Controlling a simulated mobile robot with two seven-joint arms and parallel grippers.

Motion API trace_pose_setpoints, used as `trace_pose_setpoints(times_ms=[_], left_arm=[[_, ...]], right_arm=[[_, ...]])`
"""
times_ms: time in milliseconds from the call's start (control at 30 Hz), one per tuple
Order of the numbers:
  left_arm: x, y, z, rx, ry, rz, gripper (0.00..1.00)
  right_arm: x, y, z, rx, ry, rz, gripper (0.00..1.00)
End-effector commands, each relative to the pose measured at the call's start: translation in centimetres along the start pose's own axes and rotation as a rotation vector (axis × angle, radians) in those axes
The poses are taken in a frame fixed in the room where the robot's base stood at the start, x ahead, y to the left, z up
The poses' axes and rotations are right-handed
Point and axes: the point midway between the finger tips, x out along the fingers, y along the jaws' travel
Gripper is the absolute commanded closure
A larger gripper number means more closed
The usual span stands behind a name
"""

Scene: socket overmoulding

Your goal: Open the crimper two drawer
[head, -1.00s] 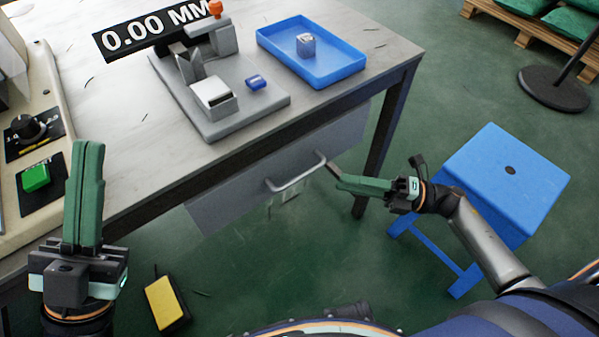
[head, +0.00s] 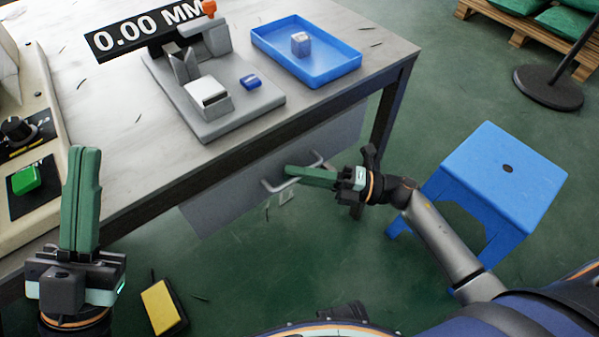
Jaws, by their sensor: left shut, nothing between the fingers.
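The grey drawer front (head: 222,200) hangs under the table's front edge, with a curved metal handle (head: 277,187). No gap shows between the drawer and the table frame, so it looks closed. My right gripper (head: 288,171) has its green fingers at the handle, crossing in front of its middle part. Whether the fingers are around the handle or only in front of it, and whether they are apart, I cannot tell. My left gripper (head: 82,150) is shut and empty, pointing up at the lower left, away from the drawer.
On the table (head: 120,140) stand a grey press fixture (head: 205,95) and a blue tray (head: 335,72) holding a small block. A control panel (head: 30,150) is at left. A blue stool (head: 500,185) stands right of my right arm. A yellow pedal (head: 160,305) lies on the floor.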

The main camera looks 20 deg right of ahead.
Motion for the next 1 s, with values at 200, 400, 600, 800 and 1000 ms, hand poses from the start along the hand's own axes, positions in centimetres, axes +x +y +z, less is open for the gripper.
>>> trace_pose_setpoints(times_ms=[200,400,600,800,1000], left_arm=[[0.01,0.01,0.00,0.000,0.000,0.000,1.00],[0.01,0.01,0.00,0.001,0.000,0.001,1.00],[0.00,0.02,0.00,0.001,0.000,0.002,1.00],[0.00,0.03,0.00,0.002,0.001,0.003,1.00],[-0.01,0.02,0.00,0.002,0.001,0.003,1.00]], right_arm=[[-0.05,-0.02,0.00,0.000,0.000,0.000,1.00],[-0.06,-0.02,0.00,0.000,0.000,-0.001,1.00],[-0.08,-0.03,0.01,0.000,0.000,-0.001,1.00],[-0.09,-0.03,0.02,0.000,0.000,-0.001,1.00],[-0.09,-0.03,0.03,0.000,-0.001,-0.001,1.00]])
